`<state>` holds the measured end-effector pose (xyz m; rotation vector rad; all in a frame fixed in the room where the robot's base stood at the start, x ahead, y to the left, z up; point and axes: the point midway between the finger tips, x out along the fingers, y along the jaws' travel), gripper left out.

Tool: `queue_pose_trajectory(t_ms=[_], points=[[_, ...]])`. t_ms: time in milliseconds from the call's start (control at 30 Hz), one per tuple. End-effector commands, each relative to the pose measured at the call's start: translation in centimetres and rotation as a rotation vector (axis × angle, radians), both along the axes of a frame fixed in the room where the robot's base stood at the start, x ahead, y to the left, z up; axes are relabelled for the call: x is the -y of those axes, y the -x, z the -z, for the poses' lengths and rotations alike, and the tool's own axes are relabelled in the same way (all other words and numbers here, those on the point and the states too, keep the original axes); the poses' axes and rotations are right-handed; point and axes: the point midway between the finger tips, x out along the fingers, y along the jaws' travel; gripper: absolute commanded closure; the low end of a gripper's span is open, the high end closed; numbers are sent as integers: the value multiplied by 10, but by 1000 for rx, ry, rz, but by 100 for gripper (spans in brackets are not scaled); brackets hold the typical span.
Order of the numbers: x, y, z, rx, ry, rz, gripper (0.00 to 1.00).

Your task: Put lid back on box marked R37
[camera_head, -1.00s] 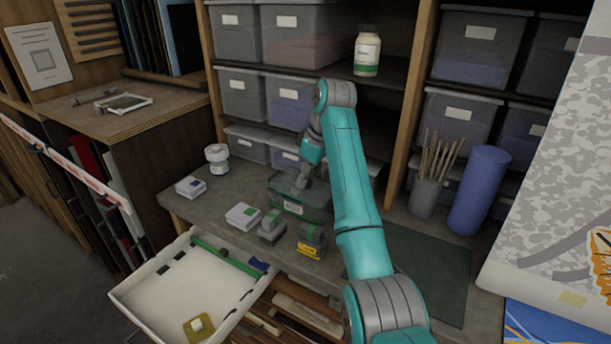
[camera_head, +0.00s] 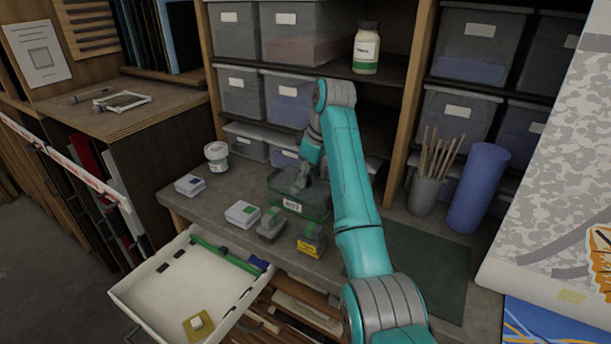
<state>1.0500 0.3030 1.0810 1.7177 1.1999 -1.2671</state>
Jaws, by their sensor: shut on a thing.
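A translucent green box (camera_head: 318,210) with a white label (camera_head: 292,205) stands on the workbench in the middle of the view. The label's text is too small to read surely. My gripper (camera_head: 302,182) points down at the top of the box and is shut on what appears to be its green lid. The lid's edges are hard to tell from the box, and I cannot tell whether it is seated or just above the rim. My arm hides the right side of the box.
White cartons (camera_head: 242,214), a grey block (camera_head: 271,225) and a yellow-and-grey block (camera_head: 311,240) sit left and in front. A white jar (camera_head: 216,157) stands behind left. An open drawer (camera_head: 150,290) juts out below. A brush pot (camera_head: 426,197) and blue cylinder (camera_head: 478,190) stand right.

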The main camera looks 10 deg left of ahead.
Motion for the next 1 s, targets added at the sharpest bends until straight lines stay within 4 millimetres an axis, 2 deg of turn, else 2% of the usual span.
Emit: queue_pose_trajectory(t_ms=[1000], points=[[1, 1, 8, -4, 2, 1, 100]])
